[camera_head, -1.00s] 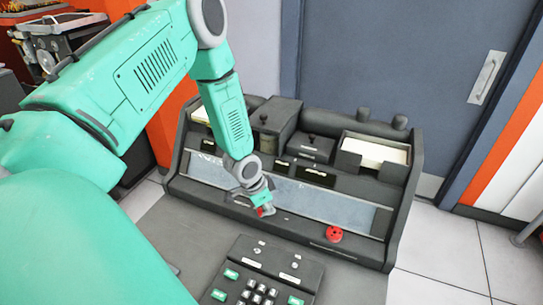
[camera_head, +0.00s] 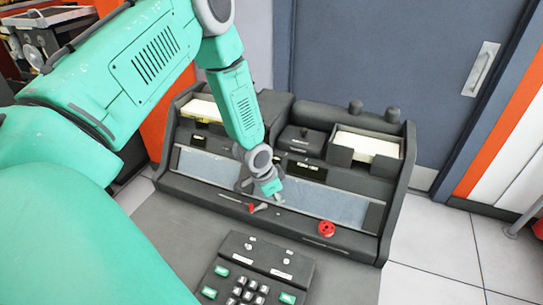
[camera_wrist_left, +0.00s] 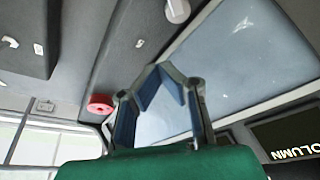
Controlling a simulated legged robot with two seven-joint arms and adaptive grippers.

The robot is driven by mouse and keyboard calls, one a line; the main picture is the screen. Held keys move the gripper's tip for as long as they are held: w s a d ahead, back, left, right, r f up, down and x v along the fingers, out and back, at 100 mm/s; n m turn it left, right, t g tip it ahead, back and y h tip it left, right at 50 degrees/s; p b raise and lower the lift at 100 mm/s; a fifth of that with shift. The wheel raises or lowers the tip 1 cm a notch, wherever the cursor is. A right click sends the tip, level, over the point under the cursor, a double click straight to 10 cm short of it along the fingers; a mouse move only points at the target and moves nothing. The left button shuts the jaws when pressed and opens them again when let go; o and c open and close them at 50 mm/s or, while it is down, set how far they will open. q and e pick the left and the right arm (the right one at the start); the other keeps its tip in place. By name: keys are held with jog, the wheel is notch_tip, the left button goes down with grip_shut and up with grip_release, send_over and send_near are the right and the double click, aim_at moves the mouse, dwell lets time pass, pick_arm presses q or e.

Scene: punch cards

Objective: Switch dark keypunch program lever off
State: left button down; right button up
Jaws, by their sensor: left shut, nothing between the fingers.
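The dark keypunch (camera_head: 345,245) stands in the middle of the head view. A small lever with a red part (camera_head: 252,208) sits on its front ledge, left of a round red knob (camera_head: 327,229). My left gripper (camera_head: 279,200) is shut and empty, just behind and right of the lever, over the pale card bed. In the left wrist view its fingertips (camera_wrist_left: 158,70) meet over the bed; the red knob (camera_wrist_left: 100,104) is left of them, and a grey piece that looks like the lever (camera_wrist_left: 177,10) is cut by the top edge. My right gripper is not in view.
A keypad (camera_head: 258,272) lies on the desk in front of the keypunch. Card hoppers, one with pale cards (camera_head: 368,143), stand along its back. A blue-grey door (camera_head: 390,60) is behind. The desk left of the keypad is partly behind my arm.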

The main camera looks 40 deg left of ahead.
pick_arm(q)
jog(key=a+v, duration=0.1)
jog(key=v, duration=0.8)
jog(key=shift+d+r, duration=0.2)
